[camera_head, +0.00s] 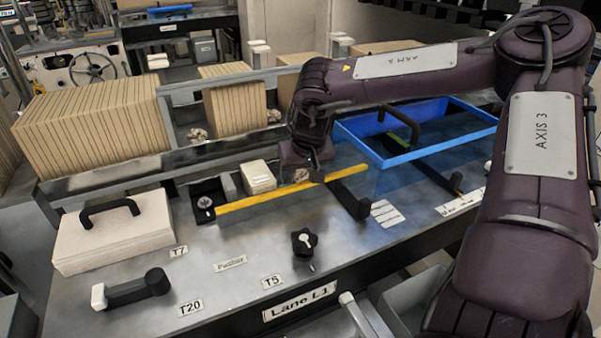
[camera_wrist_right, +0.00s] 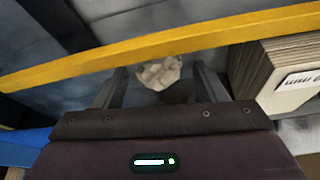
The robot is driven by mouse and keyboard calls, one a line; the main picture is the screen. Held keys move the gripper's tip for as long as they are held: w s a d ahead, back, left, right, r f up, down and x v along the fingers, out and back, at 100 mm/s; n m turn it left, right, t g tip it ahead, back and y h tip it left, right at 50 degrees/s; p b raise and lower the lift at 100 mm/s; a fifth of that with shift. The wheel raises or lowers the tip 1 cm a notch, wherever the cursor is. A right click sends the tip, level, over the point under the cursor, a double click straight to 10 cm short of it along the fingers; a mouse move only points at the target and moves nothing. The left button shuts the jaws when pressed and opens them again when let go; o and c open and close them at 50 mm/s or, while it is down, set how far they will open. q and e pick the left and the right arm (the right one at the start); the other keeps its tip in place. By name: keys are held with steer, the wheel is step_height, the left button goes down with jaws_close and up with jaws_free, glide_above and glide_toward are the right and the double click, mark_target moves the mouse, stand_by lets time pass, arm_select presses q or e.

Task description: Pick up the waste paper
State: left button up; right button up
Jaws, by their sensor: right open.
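The waste paper, a crumpled pale beige ball (camera_wrist_right: 158,72), lies low beside the yellow-edged rail (camera_wrist_right: 100,60), between and beyond my right gripper's fingers in the right wrist view. A small pale part of it (camera_head: 300,175) seems to show under the gripper in the head view. My right gripper (camera_head: 312,178) is open and points down just behind the rail. Its two dark fingers are apart with the paper framed between them, and I cannot tell whether they touch it. My left gripper is not in view.
A small card stack (camera_head: 258,177) stands close beside the gripper. A blue tray (camera_head: 375,152) is to the right. Another crumpled beige piece (camera_head: 197,134) lies between large cardboard stacks (camera_head: 95,122). A handled pale block (camera_head: 112,238) and black knob (camera_head: 304,242) are on the table.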

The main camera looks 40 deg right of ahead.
steer(key=shift+w+d+f, duration=0.1)
steer(key=shift+f, duration=0.25)
steer(key=shift+c, duration=0.2)
steer(key=c, duration=1)
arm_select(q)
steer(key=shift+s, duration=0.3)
arm_select(e)
steer(key=shift+r, duration=0.2)
